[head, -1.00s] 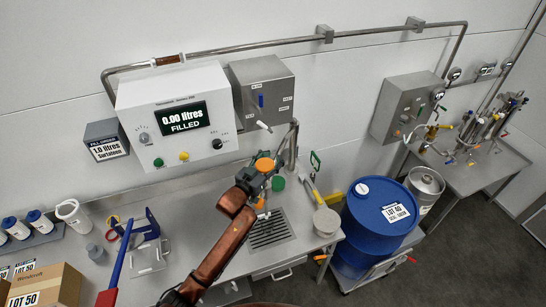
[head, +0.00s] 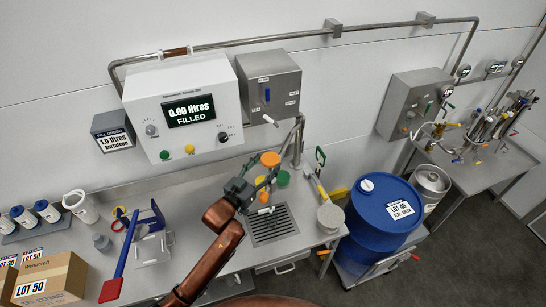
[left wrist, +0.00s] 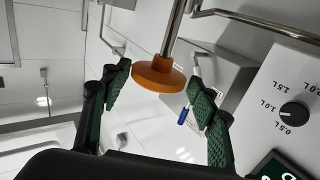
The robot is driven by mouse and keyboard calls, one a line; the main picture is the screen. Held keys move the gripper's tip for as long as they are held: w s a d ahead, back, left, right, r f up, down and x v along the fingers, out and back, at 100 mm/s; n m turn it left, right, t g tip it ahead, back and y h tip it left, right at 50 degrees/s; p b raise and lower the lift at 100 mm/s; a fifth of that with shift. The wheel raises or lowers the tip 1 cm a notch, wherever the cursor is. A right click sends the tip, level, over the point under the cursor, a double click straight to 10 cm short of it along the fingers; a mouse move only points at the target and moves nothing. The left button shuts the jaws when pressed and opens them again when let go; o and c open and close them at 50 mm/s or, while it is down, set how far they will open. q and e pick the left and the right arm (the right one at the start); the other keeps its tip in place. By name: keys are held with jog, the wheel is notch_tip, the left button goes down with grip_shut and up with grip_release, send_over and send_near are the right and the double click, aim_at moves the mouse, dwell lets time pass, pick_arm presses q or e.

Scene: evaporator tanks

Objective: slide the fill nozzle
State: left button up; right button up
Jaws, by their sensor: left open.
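My right gripper is not in view.
The filler box (head: 183,110) reads 0.00 litres. A grey switch box (head: 269,88) hangs beside it. A blue drum (head: 375,225) stands right of the bench.

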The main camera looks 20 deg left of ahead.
pick_arm(q)
jog(key=shift+v, duration=1.45)
